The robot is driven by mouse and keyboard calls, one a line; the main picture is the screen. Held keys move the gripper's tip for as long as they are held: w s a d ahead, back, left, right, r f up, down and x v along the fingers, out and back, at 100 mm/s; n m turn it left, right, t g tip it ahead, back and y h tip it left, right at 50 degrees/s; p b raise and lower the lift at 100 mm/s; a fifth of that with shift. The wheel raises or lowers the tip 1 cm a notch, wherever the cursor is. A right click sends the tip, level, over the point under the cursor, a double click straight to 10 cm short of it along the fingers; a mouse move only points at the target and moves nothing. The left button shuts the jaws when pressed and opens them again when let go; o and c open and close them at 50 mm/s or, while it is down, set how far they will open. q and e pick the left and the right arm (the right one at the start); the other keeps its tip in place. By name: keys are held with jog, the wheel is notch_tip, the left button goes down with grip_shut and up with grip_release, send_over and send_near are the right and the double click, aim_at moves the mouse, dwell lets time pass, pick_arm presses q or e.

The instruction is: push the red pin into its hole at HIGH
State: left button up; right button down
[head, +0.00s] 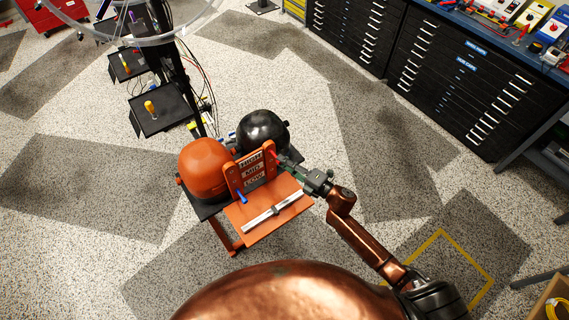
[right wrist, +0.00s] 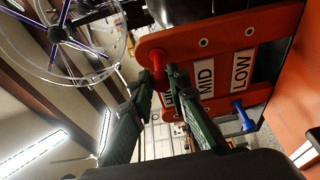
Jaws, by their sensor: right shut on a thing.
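The orange label board (head: 251,177) stands upright on the stand, with HIGH at the top, MID below it and LOW at the bottom. In the right wrist view the board (right wrist: 262,98) appears turned, and a finger partly covers the HIGH label. The red pin (right wrist: 157,69) is at the board's HIGH end, between my right gripper's (right wrist: 160,73) green fingertips, which are shut on it. How deep it sits in a hole is hidden. In the head view my right gripper (head: 279,165) reaches the board from the right. My left gripper is not in view.
A blue pin (right wrist: 242,117) sticks out at the LOW end. An orange shelf (head: 262,222) with a white bar (head: 273,211) lies below the board. An orange dome (head: 203,166) and a black dome (head: 262,130) stand behind it. Open floor lies to the right.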

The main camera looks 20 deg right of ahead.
jog(key=c, duration=1.8)
grip_release()
jog(key=shift+o, duration=0.2)
jog(key=v, duration=1.2)
